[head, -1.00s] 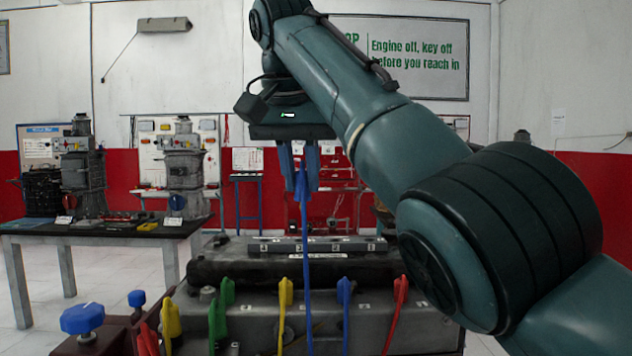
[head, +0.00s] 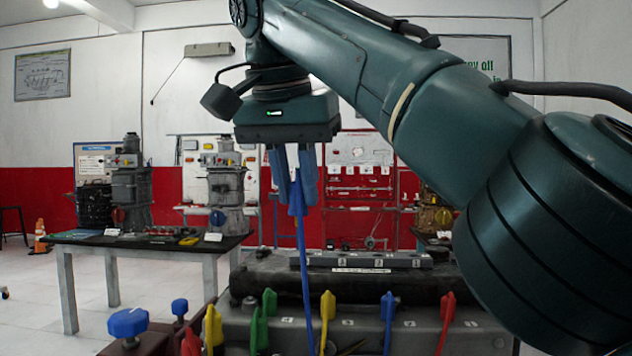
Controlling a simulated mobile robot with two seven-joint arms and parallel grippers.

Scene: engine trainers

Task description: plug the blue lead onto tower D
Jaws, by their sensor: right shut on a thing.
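My right gripper (head: 297,196) is shut on the blue lead (head: 305,265) near its upper end and holds it upright in the air. The lead's cable hangs down in front of the engine (head: 460,335). A dark bar with small white labels (head: 362,260), which looks like the tower block, lies along the engine's top, below and to the right of the gripper. The labels are too small to read, so I cannot tell which is tower D. The held end is apart from the bar. My left gripper is not in view.
Several coloured leads stand along the engine's front, among them a yellow one (head: 327,308), another blue one (head: 388,308) and a red one (head: 446,310). Blue knobs (head: 128,324) are at the lower left. A black-topped bench (head: 150,241) stands behind at the left.

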